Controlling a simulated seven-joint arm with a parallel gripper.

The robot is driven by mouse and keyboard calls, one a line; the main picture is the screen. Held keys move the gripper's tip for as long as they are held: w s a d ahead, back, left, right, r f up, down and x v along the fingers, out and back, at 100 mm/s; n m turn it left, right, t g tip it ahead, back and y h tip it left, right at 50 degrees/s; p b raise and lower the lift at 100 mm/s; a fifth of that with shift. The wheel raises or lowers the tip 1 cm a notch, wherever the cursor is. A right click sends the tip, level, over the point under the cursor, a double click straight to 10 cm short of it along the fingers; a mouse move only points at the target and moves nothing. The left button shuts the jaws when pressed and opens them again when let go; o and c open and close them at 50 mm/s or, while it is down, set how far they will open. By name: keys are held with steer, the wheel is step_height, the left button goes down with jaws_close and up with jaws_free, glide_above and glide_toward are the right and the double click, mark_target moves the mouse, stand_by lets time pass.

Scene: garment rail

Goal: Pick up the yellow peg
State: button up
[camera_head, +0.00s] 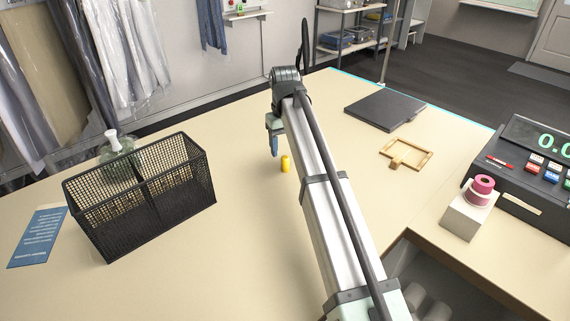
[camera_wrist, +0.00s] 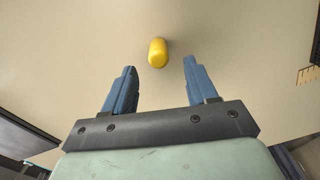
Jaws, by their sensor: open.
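The yellow peg (camera_head: 285,164) is a short rounded cylinder on the beige counter (camera_head: 250,235), just right of my gripper (camera_head: 274,150) in the head view. In the wrist view the yellow peg (camera_wrist: 158,52) lies beyond the fingertips, nearer the left finger than the right. My gripper (camera_wrist: 160,72) is open there, its two blue fingers apart with only bare counter between them. No finger looks to be touching the peg, though the exact gap is hard to judge.
A black mesh basket (camera_head: 140,195) stands left of the peg, with a blue card (camera_head: 37,238) beside it. Counter around the peg is clear.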

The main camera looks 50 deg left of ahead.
mark_target(284, 156)
steer(key=shift+w+f, duration=0.1)
steer(key=shift+f, duration=2.9)
steer(key=shift+c, duration=0.3)
jaws_close()
steer(key=shift+r, duration=0.1)
